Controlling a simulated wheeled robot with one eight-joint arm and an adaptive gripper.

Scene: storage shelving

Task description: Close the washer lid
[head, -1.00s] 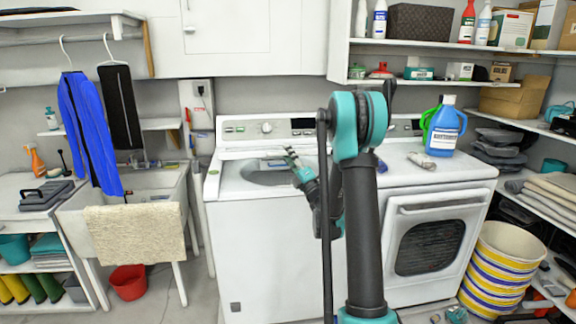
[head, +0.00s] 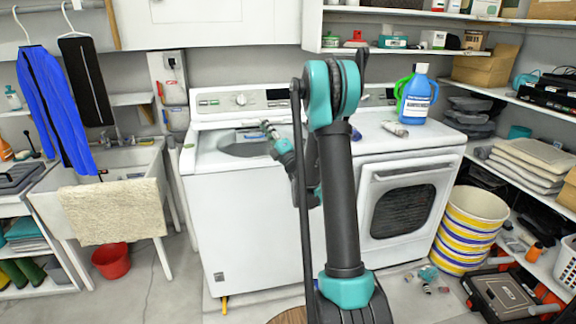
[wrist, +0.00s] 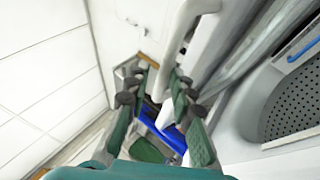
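The white top-load washer (head: 240,230) stands at centre left in the head view, below its control panel (head: 243,100). Its top opening (head: 240,146) shows, with a blue strip at the back edge; the perforated drum (wrist: 295,105) shows at the right in the wrist view. I cannot clearly make out the lid. My gripper (head: 268,128) is over the right part of the opening.
A white dryer (head: 405,195) is right of the washer, with a blue detergent bottle (head: 416,95) and a tube on top. A sink with a beige towel (head: 110,210) is at left. A striped basket (head: 470,228) and a toolbox (head: 503,297) are on the floor at right.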

